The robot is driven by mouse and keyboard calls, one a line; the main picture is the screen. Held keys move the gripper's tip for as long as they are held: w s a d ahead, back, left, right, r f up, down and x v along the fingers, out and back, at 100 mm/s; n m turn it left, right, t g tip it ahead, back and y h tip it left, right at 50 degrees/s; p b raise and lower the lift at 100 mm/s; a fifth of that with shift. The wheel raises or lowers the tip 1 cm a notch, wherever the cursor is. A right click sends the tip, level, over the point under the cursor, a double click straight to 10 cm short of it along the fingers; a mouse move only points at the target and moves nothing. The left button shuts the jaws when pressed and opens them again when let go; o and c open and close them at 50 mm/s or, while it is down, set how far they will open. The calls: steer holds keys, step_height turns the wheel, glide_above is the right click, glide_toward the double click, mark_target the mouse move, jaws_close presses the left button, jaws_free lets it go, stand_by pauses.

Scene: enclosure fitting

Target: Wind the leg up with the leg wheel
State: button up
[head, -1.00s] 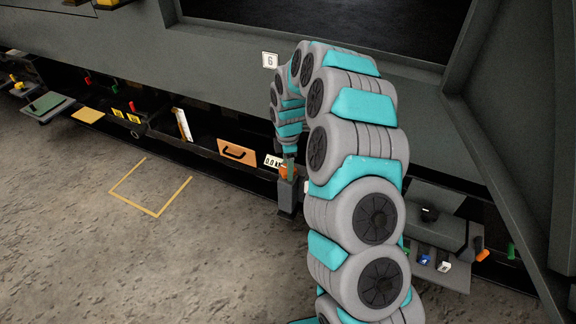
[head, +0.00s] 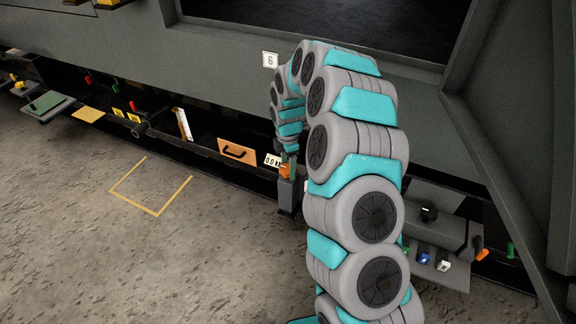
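My gripper (head: 289,158) points down at the end of my arched arm, low against the dark enclosure wall. It is small here and its fingers do not show clearly. A small orange part (head: 284,171), perhaps the leg wheel, is right at the gripper's tip. I cannot tell whether the gripper touches it or is around it. The orange part sits at the top of an upright grey post (head: 287,197), which looks like the leg and stands near the floor. The foot of the post is in shadow.
A small white display (head: 272,160) and an orange-brown panel with a black handle (head: 237,151) are left of the post. A sign "6" (head: 270,60) is above. A grey shelf with small coloured knobs (head: 440,265) is right of my arm. Floor left of the post is clear, with yellow marking (head: 152,212).

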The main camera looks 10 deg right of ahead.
steer(key=o, duration=0.3)
steer(key=shift+r, duration=0.1)
step_height(320, 180, up, 7)
steer(key=shift+r, duration=0.25)
stand_by(0.6)
